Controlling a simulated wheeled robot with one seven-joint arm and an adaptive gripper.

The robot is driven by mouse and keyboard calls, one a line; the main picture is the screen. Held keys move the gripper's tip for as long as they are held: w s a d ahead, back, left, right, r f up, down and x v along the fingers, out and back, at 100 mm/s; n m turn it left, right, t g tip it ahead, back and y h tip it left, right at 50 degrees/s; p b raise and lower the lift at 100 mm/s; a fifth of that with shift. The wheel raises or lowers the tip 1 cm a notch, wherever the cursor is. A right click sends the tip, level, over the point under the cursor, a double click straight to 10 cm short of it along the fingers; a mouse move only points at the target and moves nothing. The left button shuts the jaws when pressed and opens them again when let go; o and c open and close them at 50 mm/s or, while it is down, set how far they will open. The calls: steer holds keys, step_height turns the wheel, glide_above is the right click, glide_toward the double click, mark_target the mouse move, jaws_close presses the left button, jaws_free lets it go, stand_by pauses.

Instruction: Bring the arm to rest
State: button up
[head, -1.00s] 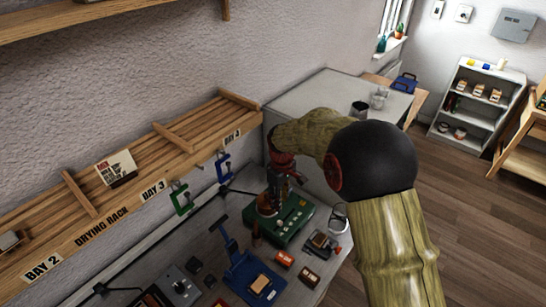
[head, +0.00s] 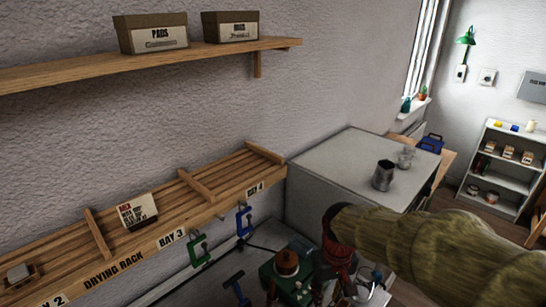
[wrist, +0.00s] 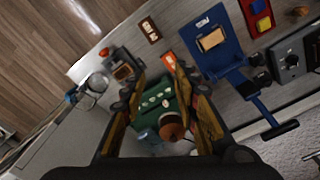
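My gripper (wrist: 156,84) shows in the wrist view with its two yellow and black fingers spread apart. Nothing is held between them. Behind the fingers, apparently below them, is a green device (wrist: 162,103) with a brown round part (wrist: 172,130). In the head view my arm comes in from the right, and my gripper (head: 333,288) points down over the bench beside the green device (head: 268,277). The fingertips are hard to make out there, and the arm hides part of the bench.
A grey cabinet (head: 335,170) bears a metal cup (head: 384,175). A blue stand (wrist: 215,45) lies on the bench. A wall shelf (head: 150,62) holds boxes.

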steer(key=s+d+r+m+t+b, duration=0.1)
steer(key=s+d+r+t+b, duration=0.1)
steer(key=s, duration=0.5)
steer(key=s+d+r+m+t+b, duration=0.1)
steer(key=s+d+r+t+b, duration=0.2)
steer(key=s+b, duration=0.2)
steer(key=shift+s+r+m, duration=0.3)
steer(key=shift+s, duration=0.95)
steer(key=shift+c, duration=1.4)
stand_by(0.8)
